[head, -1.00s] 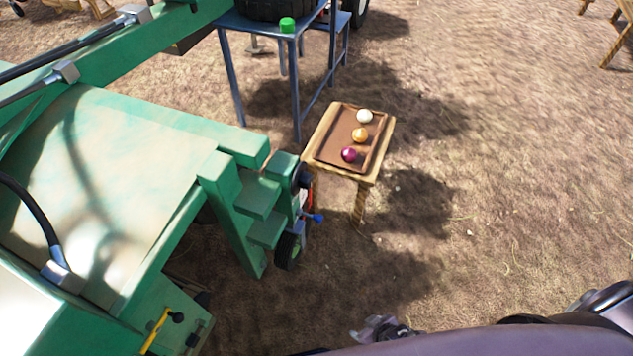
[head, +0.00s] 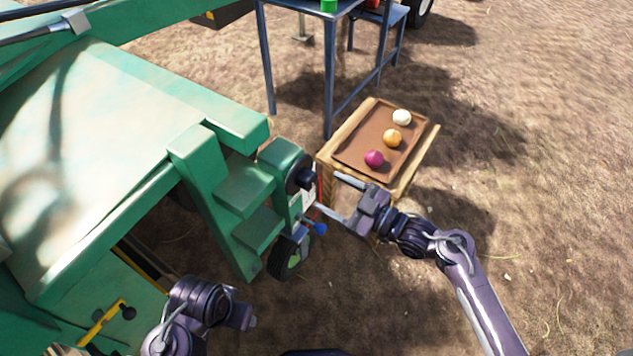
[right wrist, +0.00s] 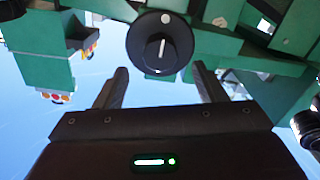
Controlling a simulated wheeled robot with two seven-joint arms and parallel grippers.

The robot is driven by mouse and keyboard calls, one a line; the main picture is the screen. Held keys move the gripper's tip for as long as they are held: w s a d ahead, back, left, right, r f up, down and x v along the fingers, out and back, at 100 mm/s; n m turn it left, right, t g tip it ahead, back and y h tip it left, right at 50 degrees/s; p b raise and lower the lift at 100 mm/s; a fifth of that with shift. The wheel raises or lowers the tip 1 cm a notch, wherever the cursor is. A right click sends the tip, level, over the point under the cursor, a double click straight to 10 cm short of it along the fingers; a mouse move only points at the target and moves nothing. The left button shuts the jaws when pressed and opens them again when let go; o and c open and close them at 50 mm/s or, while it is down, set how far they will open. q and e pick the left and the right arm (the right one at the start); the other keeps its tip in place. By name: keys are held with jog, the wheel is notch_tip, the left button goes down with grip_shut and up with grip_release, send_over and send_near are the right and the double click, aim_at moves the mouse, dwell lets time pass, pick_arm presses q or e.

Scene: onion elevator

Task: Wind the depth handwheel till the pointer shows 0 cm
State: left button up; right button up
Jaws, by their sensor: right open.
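The black round handwheel (head: 300,179) is on the side of the green machine, above a small wheel. In the right wrist view the handwheel (right wrist: 160,42) shows face-on, with a raised bar and a white line on it. My right gripper (head: 327,191) is open and empty, its fingers pointing at the handwheel from the right. In the right wrist view the open fingers (right wrist: 160,70) lie either side of the handwheel's line, apart from it. A pale plate (head: 308,199) sits below the handwheel; its pointer and figures are too small to read. My left gripper (head: 245,317) is at lower left, its jaws unclear.
A blue-knobbed lever (head: 320,229) sticks out just below the handwheel. A wooden table (head: 422,155) with a brown tray (head: 349,160) holding white, orange and purple onions stands close behind my right gripper. A yellow handle (head: 102,325) is at lower left. Open ground lies at right.

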aim_at(313, 183)
jog(key=x, duration=0.6)
jog(key=shift+a+f+b, duration=0.1)
jog(key=shift+b, duration=0.25)
jog(key=shift+c, duration=0.3)
jog(key=c, duration=0.9)
